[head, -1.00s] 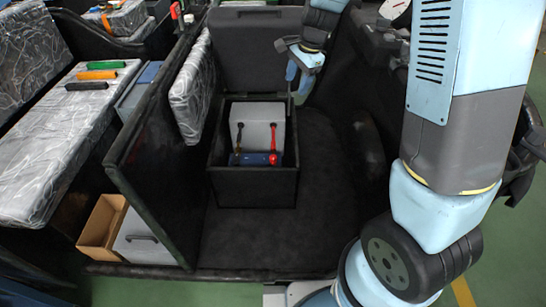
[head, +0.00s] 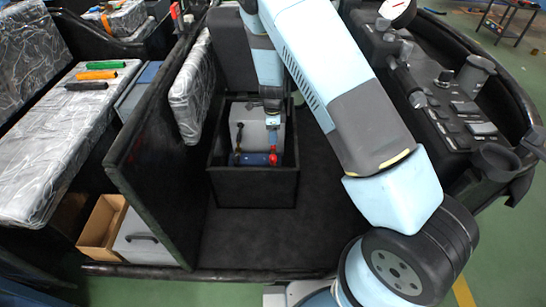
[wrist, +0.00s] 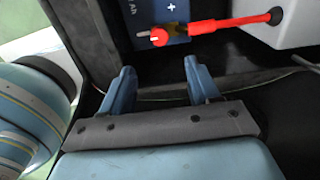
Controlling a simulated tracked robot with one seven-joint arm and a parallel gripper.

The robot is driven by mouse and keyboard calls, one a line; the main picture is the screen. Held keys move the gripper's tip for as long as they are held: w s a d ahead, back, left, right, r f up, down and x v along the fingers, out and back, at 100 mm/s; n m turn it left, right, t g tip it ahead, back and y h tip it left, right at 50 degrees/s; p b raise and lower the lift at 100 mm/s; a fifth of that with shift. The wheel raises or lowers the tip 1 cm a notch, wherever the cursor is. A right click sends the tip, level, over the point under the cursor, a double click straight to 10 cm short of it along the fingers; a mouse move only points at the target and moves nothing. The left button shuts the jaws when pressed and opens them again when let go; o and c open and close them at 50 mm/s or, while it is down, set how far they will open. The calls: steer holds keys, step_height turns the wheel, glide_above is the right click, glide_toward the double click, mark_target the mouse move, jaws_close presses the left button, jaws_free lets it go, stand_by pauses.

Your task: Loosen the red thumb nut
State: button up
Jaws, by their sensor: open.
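The red thumb nut (head: 273,159) sits on the right end of the blue battery (head: 252,159), inside the open black box. In the wrist view the nut (wrist: 158,36) shows as a round red knob with a pale mark, close to a "+" label. A red cable (wrist: 222,24) runs from it to a grey block. My gripper (head: 271,110) is above the box, over the nut's side. In the wrist view my gripper (wrist: 159,68) is open and empty, with the nut just beyond the gap between the fingertips, apart from both.
The black box (head: 253,187) has walls around the battery. A grey block (head: 255,127) stands behind the battery, and a black cable (head: 238,140) runs at left. A tall dark panel (head: 155,150) stands left of the box. The floor in front is clear.

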mark_target(273, 156)
step_height(273, 156, down, 14)
steer(key=shift+r, duration=0.2)
stand_by(0.4)
steer(key=c, duration=1)
